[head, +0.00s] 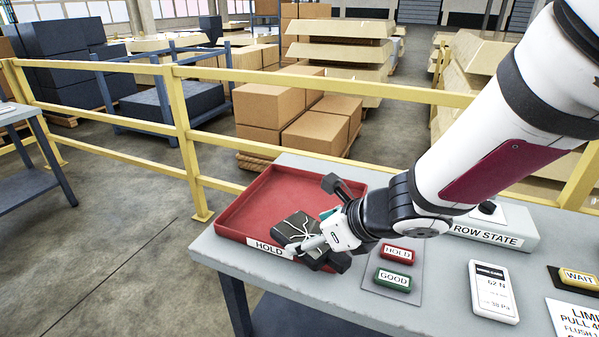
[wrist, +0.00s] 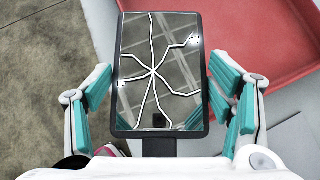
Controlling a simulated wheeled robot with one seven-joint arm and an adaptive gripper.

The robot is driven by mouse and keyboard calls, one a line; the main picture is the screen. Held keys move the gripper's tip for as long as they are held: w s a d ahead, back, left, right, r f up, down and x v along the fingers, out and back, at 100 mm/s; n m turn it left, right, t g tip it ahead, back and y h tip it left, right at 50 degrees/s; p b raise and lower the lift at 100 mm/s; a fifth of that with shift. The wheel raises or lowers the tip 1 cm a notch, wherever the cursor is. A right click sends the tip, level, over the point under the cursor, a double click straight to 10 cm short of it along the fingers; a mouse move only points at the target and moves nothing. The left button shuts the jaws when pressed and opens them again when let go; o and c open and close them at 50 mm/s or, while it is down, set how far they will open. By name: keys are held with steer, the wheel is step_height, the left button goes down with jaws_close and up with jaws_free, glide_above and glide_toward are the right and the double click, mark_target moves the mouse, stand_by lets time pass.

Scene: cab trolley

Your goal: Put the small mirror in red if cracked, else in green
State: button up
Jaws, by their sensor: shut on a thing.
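The small mirror (wrist: 160,75) has a dark frame and a glass face crossed by branching white cracks. It also shows in the head view (head: 297,227), tilted, overlapping the front right part of the red tray. My gripper (wrist: 160,95) is shut on the mirror, with teal-padded fingers on either side. In the head view my gripper (head: 318,243) is by the tray's front right corner and hides part of the mirror. The red tray (head: 262,190) is labelled HOLD and looks empty otherwise; its edge shows at right in the wrist view (wrist: 285,85). No green tray is in view.
A panel right of the tray has a red HOLD button (head: 396,254) and a green GOOD button (head: 393,280). A ROW STATE box (head: 488,232), a gauge (head: 493,291) and a WAIT label (head: 579,278) are farther right. A yellow rail (head: 185,130) runs behind the grey table (head: 290,285).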

steer(key=w+a, duration=0.2)
steer(key=w, duration=0.1)
steer(key=w+a, duration=0.1)
steer(key=w, duration=0.3)
steer(key=w+a+f+p, duration=0.1)
steer(key=w+a, duration=0.1)
steer(key=w, duration=0.2)
steer(key=shift+a, duration=0.3)
steer(key=f, duration=0.2)
steer(key=f+b, duration=0.1)
steer(key=shift+w+a, duration=0.25)
steer(key=shift+w, duration=0.05)
steer(key=shift+f, duration=0.3)
steer(key=shift+f, duration=0.1)
steer(key=o, duration=1.5)
steer(key=shift+f, duration=0.1)
